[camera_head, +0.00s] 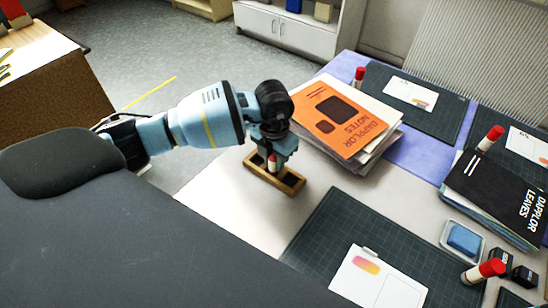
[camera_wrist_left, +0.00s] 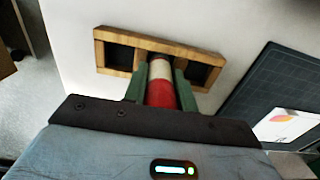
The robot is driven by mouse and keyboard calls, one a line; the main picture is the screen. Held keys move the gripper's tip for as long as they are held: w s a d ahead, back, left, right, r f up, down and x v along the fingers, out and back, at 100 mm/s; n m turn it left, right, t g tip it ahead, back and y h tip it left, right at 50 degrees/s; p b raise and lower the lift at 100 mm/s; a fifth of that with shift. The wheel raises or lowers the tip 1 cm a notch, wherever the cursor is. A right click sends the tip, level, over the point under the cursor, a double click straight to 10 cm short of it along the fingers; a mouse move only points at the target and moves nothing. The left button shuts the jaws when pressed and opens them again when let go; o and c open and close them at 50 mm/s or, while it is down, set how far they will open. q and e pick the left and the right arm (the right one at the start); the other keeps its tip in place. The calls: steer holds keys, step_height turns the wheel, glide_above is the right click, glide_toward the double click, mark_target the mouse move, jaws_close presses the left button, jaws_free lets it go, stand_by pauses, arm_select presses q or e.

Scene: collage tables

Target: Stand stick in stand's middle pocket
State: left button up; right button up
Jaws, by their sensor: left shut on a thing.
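The stand (camera_head: 293,187) is a wooden frame with pockets in a row, on the pale table below my left gripper (camera_head: 272,160). In the left wrist view the stand (camera_wrist_left: 112,37) shows an open dark pocket on each side. The stick (camera_wrist_left: 160,69) is white with a red end. My left gripper (camera_wrist_left: 159,85) is shut on it, with green fingers either side of the red end. The stick's white end lies over the stand's middle, hiding the middle pocket. I cannot tell whether its tip is inside or just above. My right gripper is not in view.
A stack of books with an orange cover (camera_head: 340,115) stands just right of the stand. A dark cutting mat (camera_head: 320,235) lies in front. Other red-capped sticks (camera_head: 484,271), a blue sponge in a dish (camera_head: 464,239) and a black book (camera_head: 497,190) are farther right.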

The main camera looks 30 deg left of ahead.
arm_select(q)
steer(key=shift+s+f, duration=0.15)
steer(key=shift+f, duration=0.1)
steer(key=shift+s+f, duration=0.1)
steer(key=shift+f, duration=0.25)
steer(key=shift+c, duration=0.3)
steer(key=o, duration=1.1)
steer(key=shift+c, duration=0.2)
steer(key=r, duration=1.3)
steer(key=shift+w+r+p, duration=0.2)
steer(key=shift+r+p, duration=0.1)
steer(key=shift+p, duration=0.1)
